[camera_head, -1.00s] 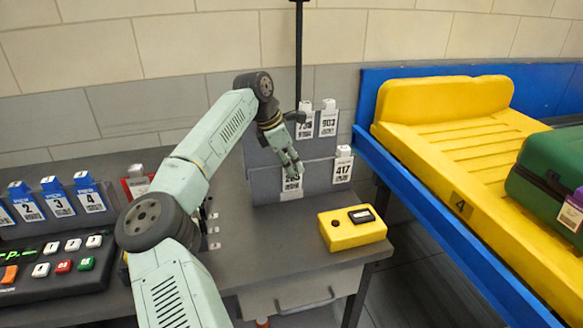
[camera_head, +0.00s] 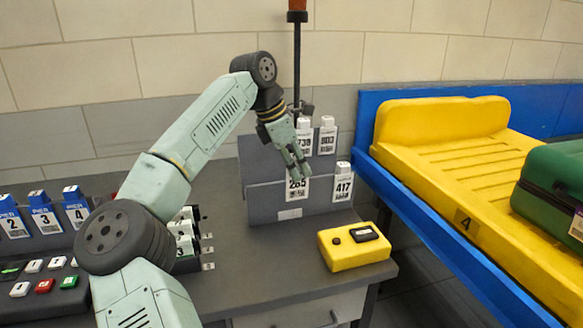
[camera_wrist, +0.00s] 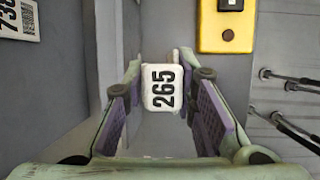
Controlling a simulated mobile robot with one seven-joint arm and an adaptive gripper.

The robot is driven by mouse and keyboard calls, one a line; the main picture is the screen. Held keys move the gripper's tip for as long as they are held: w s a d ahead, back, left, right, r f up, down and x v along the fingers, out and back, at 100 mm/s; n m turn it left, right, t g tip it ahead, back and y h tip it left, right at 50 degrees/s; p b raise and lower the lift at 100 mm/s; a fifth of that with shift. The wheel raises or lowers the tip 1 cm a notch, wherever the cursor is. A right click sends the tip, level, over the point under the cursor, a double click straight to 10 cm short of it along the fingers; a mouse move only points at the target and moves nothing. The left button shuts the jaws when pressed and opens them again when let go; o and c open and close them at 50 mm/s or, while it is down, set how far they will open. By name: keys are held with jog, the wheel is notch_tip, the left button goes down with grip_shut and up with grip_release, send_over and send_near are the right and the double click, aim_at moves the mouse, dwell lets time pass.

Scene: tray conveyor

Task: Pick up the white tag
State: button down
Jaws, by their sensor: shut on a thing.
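The white tag (camera_head: 297,188) reads 265 and hangs at the front of the grey stepped rack (camera_head: 268,204). My gripper (camera_head: 298,172) is above it with its fingertips at the tag's top. In the wrist view the tag (camera_wrist: 163,88) sits between the two fingers of my gripper (camera_wrist: 160,80), with its number facing the camera. The gripper is shut on it. The tag's lower part shows below the fingers in the head view.
White tags 417 (camera_head: 343,183), 903 (camera_head: 327,136) and 730 (camera_head: 305,142) stand in the same rack close by. A yellow box (camera_head: 352,248) with black parts sits on the table in front. A yellow tray (camera_head: 440,150) with a green case (camera_head: 552,190) lies on the blue-edged conveyor at right.

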jog(key=s+d+b, duration=0.4)
jog(key=s, duration=0.9)
jog(key=shift+s+d, duration=0.2)
jog(key=shift+s, duration=0.05)
jog(key=shift+r, duration=0.1)
notch_tip(320, 180, up, 6)
jog(key=p, duration=0.5)
jog(key=shift+r, duration=0.15)
